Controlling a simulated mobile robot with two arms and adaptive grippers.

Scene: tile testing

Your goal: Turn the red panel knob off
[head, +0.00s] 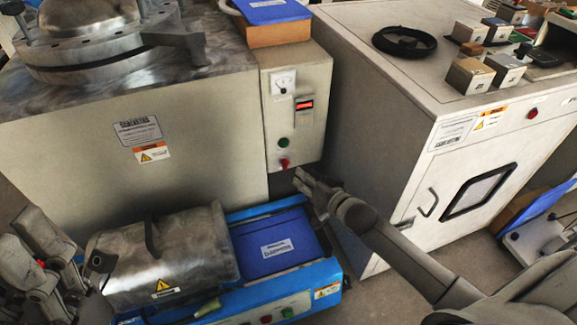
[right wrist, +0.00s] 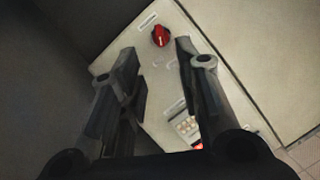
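The red panel knob (head: 284,162) is low on the front of a beige control box, below a green button (head: 284,143). In the right wrist view the red knob (right wrist: 160,36) has a pale line across its face. My right gripper (head: 304,182) is just right of and below the knob in the head view. In the right wrist view my right gripper (right wrist: 157,53) is open and empty, with the knob just beyond the gap between its fingertips, apparently untouched. Parts of my left arm show at the lower left; the state of its fingers is unclear.
The control box (head: 312,78) carries a gauge and a red display. A large grey cabinet (head: 360,120) stands close on the right. A blue-framed machine (head: 300,270) with a metal cover (head: 165,262) sits below. A dark gap separates box and cabinet.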

